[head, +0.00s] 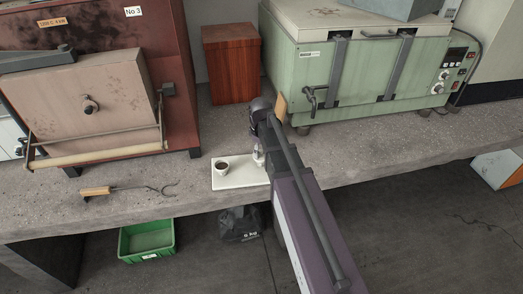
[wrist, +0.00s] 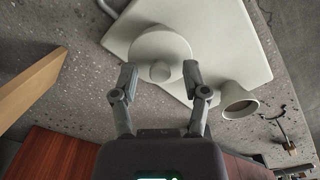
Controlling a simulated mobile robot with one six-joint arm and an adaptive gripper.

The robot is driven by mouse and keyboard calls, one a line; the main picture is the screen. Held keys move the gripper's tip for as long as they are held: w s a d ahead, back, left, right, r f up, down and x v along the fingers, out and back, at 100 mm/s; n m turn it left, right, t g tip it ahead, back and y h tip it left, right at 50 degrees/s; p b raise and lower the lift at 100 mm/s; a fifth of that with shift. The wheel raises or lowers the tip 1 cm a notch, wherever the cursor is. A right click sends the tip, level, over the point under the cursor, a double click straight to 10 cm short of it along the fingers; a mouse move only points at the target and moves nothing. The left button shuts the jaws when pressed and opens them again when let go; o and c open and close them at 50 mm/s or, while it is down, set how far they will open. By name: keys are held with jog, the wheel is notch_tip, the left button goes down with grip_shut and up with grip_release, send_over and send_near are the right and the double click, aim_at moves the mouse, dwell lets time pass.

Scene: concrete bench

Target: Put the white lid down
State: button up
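The white lid (wrist: 158,47) is a round disc with a small knob (wrist: 160,72), seen in the wrist view over the white tray. The knob faces my camera. My gripper (wrist: 159,73) is open, with one fingertip on each side of the knob and a visible gap on both sides. The fingertips overlap the lid's near edge in the picture; I cannot tell whether they touch it, or whether the lid rests flat on the tray. In the head view my gripper (head: 259,157) is low over the tray's right end, and the lid is hard to make out.
The white tray (head: 236,181) lies at the bench's front edge. A cup (head: 222,168) stands on its left part; it also shows in the wrist view (wrist: 238,97). A wooden-handled fork (head: 130,189) lies left. A wooden box (head: 231,65) and green oven (head: 365,75) stand behind.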

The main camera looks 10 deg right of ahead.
aim_at(261, 151)
jog(key=shift+r, duration=0.15)
notch_tip(261, 151, up, 12)
jog(key=p, duration=1.2)
jog(key=shift+r, duration=0.1)
dwell(0.9)
jog(key=s+m, duration=0.9)
jog(key=s, duration=0.7)
jog(key=shift+d, duration=0.2)
